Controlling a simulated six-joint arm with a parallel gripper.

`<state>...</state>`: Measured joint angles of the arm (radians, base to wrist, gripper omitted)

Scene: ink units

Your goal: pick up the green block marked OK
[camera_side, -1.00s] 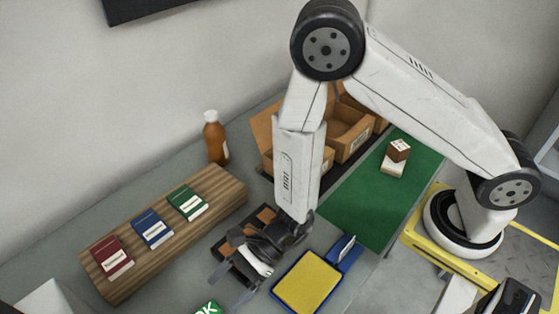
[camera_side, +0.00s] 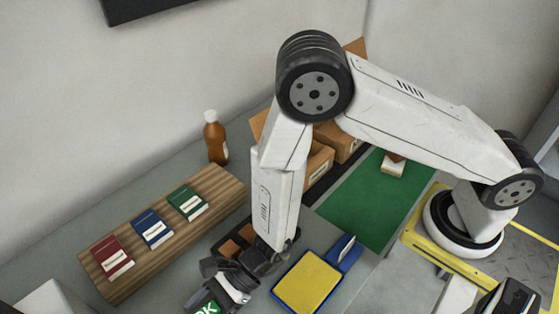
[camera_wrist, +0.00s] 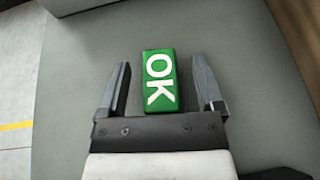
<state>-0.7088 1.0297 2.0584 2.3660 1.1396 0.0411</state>
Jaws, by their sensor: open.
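The green block marked OK (camera_wrist: 160,82) lies on the grey table, its white letters facing up. In the wrist view it sits between the two fingers of my gripper (camera_wrist: 161,80), with a gap on each side. The fingers are open and do not touch it. In the side view the block (camera_side: 206,308) is at the bottom edge, partly cut off and partly covered by my gripper (camera_side: 203,300).
A wooden board (camera_side: 165,265) carries red, blue and green books at left. A blue tray with a yellow pad (camera_side: 307,280) lies right of my gripper. A brown bottle (camera_side: 215,138), cardboard boxes (camera_side: 317,165) and a green mat (camera_side: 365,205) are farther back.

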